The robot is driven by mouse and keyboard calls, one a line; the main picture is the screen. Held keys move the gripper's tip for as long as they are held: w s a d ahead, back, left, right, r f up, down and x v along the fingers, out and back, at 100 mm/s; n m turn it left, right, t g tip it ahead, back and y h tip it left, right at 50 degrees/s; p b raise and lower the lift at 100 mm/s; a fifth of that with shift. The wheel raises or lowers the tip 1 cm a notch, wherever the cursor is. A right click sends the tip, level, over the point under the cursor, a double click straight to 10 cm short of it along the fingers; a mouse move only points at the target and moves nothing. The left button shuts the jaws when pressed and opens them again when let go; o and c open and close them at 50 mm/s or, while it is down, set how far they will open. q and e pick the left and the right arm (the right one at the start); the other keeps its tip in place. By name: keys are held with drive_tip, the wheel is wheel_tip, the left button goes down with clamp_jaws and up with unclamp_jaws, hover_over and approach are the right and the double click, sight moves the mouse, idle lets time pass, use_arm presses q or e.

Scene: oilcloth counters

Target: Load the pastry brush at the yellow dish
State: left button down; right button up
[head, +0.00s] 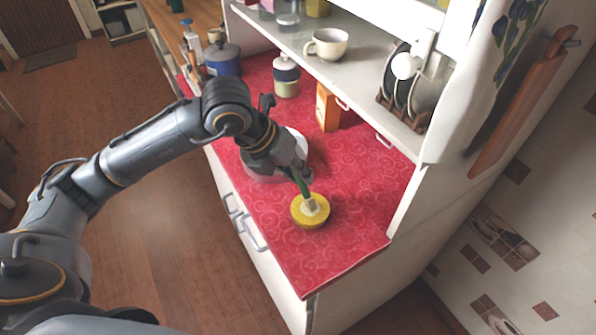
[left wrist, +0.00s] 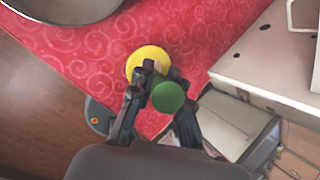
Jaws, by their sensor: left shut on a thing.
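My left gripper (head: 300,170) is shut on the pastry brush, which has a green handle (head: 301,184) and a pale bristle end (head: 310,206). The brush points down, tilted, with its bristle end over or in the yellow dish (head: 298,215); whether it touches the contents I cannot tell. The dish stands on the red oilcloth near the counter's front edge. My right gripper is not in view.
A large pale bowl (left wrist: 62,12), partly behind my left gripper in the head view, stands close to the dish. An orange box (head: 327,107), a canister (head: 286,76) and a blue pot (head: 223,60) stand farther back. A shelf (head: 370,80) overhangs the counter. Oilcloth (head: 360,190) right of the dish is clear.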

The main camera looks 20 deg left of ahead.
use_arm(q)
drive_tip(key=shift+s+f+b, duration=0.1)
drive_tip(key=shift+f+b, duration=0.05)
drive_tip(key=shift+b, duration=0.15)
idle(1.0)
drive_tip(key=shift+r+p, duration=2.15)
drive_tip(key=shift+r, duration=1.45)
drive_tip(key=shift+s+d+f+m+g, duration=0.1)
drive_tip(key=shift+d+f+m+g, duration=0.25)
drive_tip(key=shift+m, duration=0.45)
drive_tip(key=s+d+f+m+g+y+b, duration=0.1)
drive_tip(key=s+f+m+g, duration=0.25)
drive_tip(key=m, duration=0.75)
drive_tip(key=s+d+f+m+g+y+b, duration=0.1)
drive_tip(key=s+f+m+g, duration=0.3)
drive_tip(key=m, duration=0.6)
drive_tip(key=a+m+y, duration=0.2)
drive_tip(key=m, duration=0.2)
drive_tip(key=a+m+y, duration=0.1)
drive_tip(key=m+y, duration=0.1)
drive_tip(key=m, duration=0.3)
drive_tip(key=a+m+y, duration=0.2)
drive_tip(key=m, duration=0.3)
drive_tip(key=shift+s+a+f+y+b, duration=0.2)
drive_tip(key=shift+s+a+y+b, duration=0.1)
drive_tip(key=shift+b, duration=0.05)
